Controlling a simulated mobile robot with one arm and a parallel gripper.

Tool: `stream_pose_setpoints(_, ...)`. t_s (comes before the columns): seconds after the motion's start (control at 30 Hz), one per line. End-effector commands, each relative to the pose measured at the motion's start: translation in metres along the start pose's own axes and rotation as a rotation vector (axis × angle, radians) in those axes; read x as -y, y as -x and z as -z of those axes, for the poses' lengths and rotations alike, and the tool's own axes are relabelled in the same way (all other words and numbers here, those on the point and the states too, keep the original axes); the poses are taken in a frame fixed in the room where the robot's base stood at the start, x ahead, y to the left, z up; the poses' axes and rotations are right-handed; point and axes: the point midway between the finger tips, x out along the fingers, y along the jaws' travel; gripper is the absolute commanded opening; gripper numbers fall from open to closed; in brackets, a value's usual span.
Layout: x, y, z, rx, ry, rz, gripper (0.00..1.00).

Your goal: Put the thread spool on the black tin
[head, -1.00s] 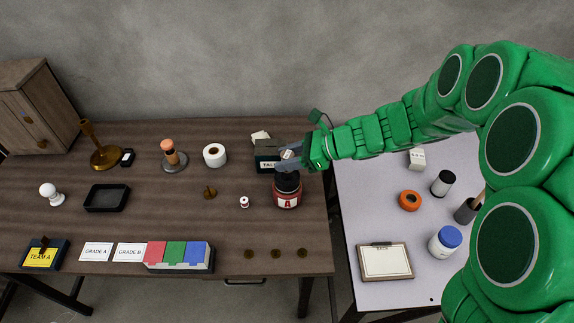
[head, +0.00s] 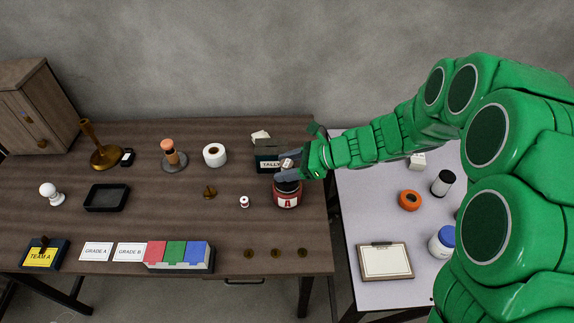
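The thread spool (head: 244,202), small and white with a reddish middle, stands on the brown table left of the red jar. A shallow black tray-like piece (head: 107,198), which looks like the black tin, lies at the table's left and appears empty. My gripper (head: 281,167) reaches in from the right, over the dark-lidded red jar (head: 288,199) and in front of the TALLY box. Its fingers look spread apart. A small whitish piece shows between them; I cannot tell what it is. The gripper is apart from the spool, up and to its right.
The TALLY box (head: 266,160) stands behind my gripper. The table around the spool is mostly clear.

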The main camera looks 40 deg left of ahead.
Motion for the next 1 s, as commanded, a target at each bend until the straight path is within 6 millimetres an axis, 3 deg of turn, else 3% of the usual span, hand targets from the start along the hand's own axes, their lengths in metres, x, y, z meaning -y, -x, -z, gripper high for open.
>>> stream_pose_setpoints(0.47, 0.001, 0.006, -0.002, 0.0, -0.001, 0.003, 0.67)
stream_pose_setpoints(1.0, 0.001, 0.094, -0.002, -0.001, 0.001, 0.005, 0.67)
